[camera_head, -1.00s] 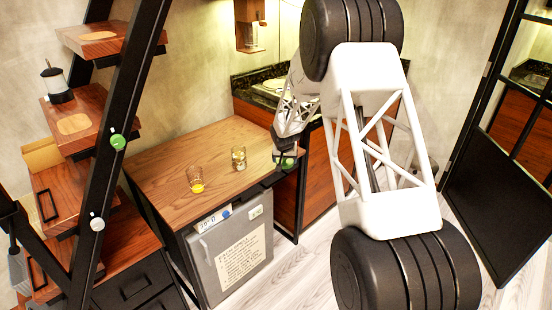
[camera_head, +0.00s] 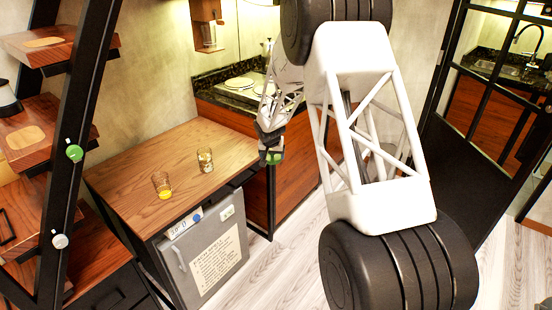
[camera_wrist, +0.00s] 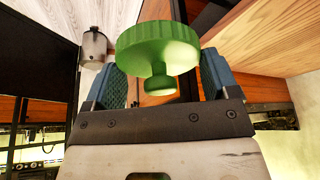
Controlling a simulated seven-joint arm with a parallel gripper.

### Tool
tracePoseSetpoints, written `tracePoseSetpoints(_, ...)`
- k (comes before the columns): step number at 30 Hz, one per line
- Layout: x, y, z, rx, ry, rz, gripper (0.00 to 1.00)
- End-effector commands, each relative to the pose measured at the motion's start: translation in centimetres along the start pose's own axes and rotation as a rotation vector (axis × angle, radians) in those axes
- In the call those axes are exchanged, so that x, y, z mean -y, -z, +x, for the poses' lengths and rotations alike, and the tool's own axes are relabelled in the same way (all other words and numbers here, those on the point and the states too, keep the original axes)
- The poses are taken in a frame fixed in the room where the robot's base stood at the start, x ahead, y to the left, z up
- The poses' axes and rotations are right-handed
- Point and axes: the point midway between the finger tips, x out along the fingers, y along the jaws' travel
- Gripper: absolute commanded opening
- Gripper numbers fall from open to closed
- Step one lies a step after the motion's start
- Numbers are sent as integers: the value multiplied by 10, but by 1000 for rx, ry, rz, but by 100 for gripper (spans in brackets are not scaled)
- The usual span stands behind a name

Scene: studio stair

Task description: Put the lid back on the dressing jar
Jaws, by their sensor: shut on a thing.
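My gripper (camera_head: 272,158) is by the right corner of the wooden table (camera_head: 140,170) and is shut on a green lid (camera_wrist: 158,45). In the wrist view the lid is a ridged disc with a round knob, and the knob sits between the blue finger pads (camera_wrist: 160,84). The lid shows small and green in the head view. Two open glass vessels stand on the table, left of my gripper: one with yellow contents (camera_head: 162,187) and one with pale, mixed contents (camera_head: 205,160). I cannot tell which is the dressing jar.
A grey fridge (camera_head: 208,255) with a paper sign stands under the table. A black stair frame (camera_head: 80,110) with a green knob (camera_head: 74,153) and a white knob (camera_head: 60,241) rises at left. A counter (camera_head: 240,90) is behind. The table's near left top is clear.

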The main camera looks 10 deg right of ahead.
Motion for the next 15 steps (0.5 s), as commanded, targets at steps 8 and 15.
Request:
tracePoseSetpoints(8, 51, 15, -12, -5, 14, -34, 59)
tracePoseSetpoints(15, 126, 30, -30, -6, 35, -86, 59)
